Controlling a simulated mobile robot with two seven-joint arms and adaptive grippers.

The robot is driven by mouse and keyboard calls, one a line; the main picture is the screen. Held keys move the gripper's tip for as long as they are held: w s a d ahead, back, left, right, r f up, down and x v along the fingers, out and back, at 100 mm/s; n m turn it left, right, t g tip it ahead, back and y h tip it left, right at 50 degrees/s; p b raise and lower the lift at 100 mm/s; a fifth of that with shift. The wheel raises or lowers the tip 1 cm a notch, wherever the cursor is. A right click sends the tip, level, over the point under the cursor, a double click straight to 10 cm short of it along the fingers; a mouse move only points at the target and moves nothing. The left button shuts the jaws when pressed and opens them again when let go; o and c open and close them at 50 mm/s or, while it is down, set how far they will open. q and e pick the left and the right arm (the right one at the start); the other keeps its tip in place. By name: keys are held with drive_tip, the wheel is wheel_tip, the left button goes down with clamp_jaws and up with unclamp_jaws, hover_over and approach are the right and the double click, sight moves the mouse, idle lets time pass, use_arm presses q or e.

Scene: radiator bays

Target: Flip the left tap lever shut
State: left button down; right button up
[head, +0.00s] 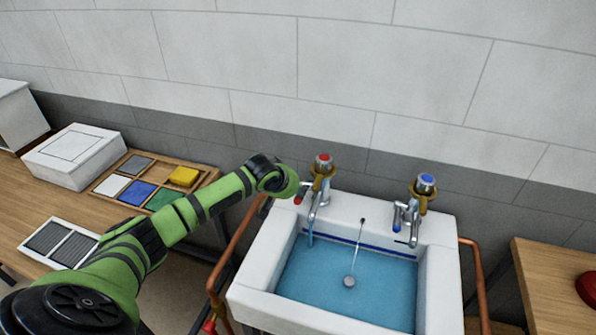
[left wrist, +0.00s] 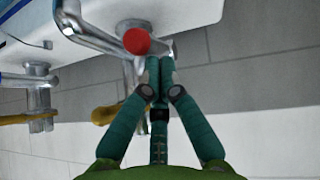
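The left tap (head: 320,183) is chrome with a red cap and a brass-coloured collar, on the back rim of the white sink. A small red knob (head: 298,201) shows on its left side. In the left wrist view, a red knob (left wrist: 137,41) sits on the chrome tap body. My left gripper (head: 297,190) is beside the left tap. Its teal fingers (left wrist: 160,65) are together, tips just beside the red knob; I see nothing between them, and cannot tell whether they touch the tap. My right gripper is not in view.
The right tap (head: 422,192) has a blue cap. The white sink (head: 262,262) holds blue water. Copper pipes (head: 237,250) run beside it. A wooden bench (head: 25,187) with a white box (head: 75,152) and a tray of coloured tiles is at left. Another table (head: 555,300) is at right.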

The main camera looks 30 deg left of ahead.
use_arm(q)
drive_tip(key=shift+f, duration=0.2)
drive_tip(key=shift+s+f, duration=0.2)
drive_tip(key=shift+f, duration=0.25)
drive_tip(key=shift+r+p, duration=0.55)
drive_tip(key=shift+p, duration=0.25)
drive_tip(key=p+v, duration=0.1)
drive_tip(key=v, duration=1.1)
drive_tip(key=shift+w+a+r, duration=0.2)
drive_tip(key=shift+a+r, duration=0.1)
drive_tip(key=shift+r, duration=0.05)
